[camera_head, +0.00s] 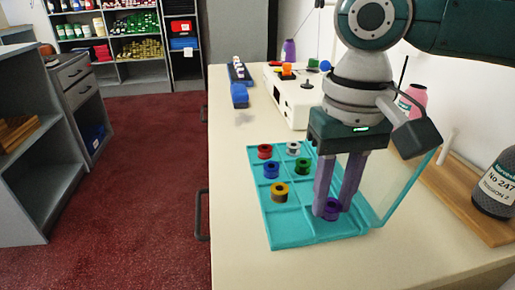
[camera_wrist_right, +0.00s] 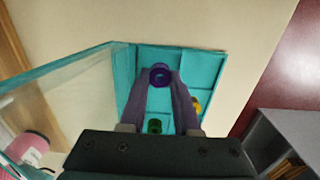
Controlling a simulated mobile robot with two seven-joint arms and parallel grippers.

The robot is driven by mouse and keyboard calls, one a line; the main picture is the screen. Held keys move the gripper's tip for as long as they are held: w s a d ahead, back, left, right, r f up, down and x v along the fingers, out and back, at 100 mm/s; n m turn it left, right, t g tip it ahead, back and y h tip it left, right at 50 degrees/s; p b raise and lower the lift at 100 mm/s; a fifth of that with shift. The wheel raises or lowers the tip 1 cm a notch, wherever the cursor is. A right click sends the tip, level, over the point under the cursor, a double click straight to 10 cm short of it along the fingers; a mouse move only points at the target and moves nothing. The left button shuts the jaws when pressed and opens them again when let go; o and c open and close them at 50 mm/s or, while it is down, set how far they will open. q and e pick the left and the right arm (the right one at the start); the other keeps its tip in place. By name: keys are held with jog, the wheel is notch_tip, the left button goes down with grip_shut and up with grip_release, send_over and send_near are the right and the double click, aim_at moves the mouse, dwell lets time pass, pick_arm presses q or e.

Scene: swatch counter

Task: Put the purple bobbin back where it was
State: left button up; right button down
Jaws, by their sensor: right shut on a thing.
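The purple bobbin (camera_head: 331,209) is between the fingertips of my right gripper (camera_head: 332,212), which is shut on it. The gripper points down over the near right part of the open teal case (camera_head: 290,234). In the right wrist view the purple bobbin (camera_wrist_right: 159,75) shows between the two fingers, over a near compartment. I cannot tell whether it touches the case floor. The case also holds red (camera_head: 265,151), silver (camera_head: 293,148), blue (camera_head: 271,169), green (camera_head: 303,165) and yellow (camera_head: 280,192) bobbins. My left gripper is not in view.
The clear lid (camera_head: 399,188) stands open at the right of the case, close to my right gripper. A white sewing machine (camera_head: 290,100) is behind. A dark thread cone (camera_head: 494,188) stands on a wooden board (camera_head: 461,206) at the right. The counter front is clear.

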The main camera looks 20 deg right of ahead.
jog(key=shift+f, duration=0.55)
jog(key=c, duration=0.6)
grip_release()
jog(key=shift+o, duration=0.3)
jog(key=shift+r, duration=0.1)
notch_tip(320, 180, up, 10)
jog(key=p, duration=0.2)
